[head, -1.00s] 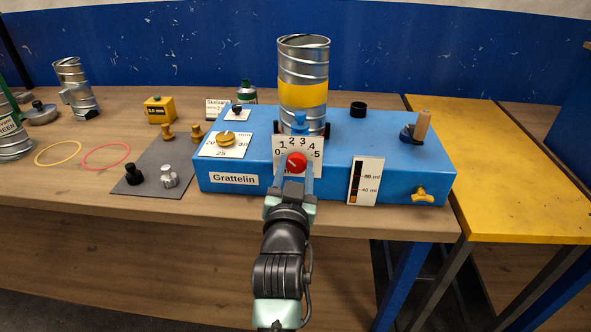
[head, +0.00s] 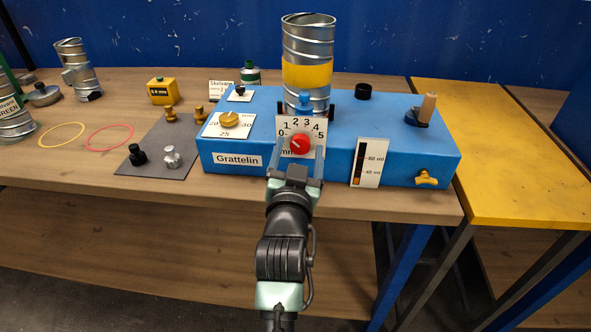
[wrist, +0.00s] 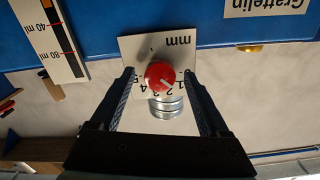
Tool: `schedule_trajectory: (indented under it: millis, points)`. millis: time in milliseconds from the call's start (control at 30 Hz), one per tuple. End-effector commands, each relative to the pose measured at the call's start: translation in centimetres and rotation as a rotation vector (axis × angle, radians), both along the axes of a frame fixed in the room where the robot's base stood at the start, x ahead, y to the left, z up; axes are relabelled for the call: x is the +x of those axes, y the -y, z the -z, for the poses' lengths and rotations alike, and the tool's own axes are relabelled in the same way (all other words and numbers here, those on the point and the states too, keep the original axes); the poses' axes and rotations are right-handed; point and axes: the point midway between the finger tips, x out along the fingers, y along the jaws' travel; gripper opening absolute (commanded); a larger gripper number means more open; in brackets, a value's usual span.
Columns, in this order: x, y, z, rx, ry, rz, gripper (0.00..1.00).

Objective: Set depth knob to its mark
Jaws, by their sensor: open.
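The red depth knob (head: 299,145) sits on a white dial plate (head: 313,125) marked 0 to 5 and mm, on the front of the blue machine. Its white pointer line slants to the upper left, roughly toward 1. The knob (wrist: 160,75) also shows in the wrist view, where the plate appears upside down. My gripper (head: 297,158) is open in front of the dial, one finger to each side of the knob. In the wrist view my gripper (wrist: 158,85) has clear gaps between its fingers and the knob. I cannot make out a separate target mark.
The blue machine (head: 240,178) carries a brass knob (head: 229,119), a metal spiral duct (head: 307,70), a level gauge (head: 368,163) and a yellow valve handle (head: 426,178). Loose knobs lie on a grey mat (head: 165,145) to the left. A yellow table (head: 510,150) stands right.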

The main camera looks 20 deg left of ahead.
Motion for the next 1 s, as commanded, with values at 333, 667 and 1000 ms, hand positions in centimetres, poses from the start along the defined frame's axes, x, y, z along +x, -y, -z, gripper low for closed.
schedule_trajectory:
  millis: [333,667,1000]
  points:
    - [-5.9,1.7,0.2,-0.001,-0.003,-0.001,0.79]
    - [-10.9,3.1,0.1,0.000,-0.002,0.000,0.79]
    - [-11.9,3.4,0.0,0.000,-0.001,0.000,0.79]
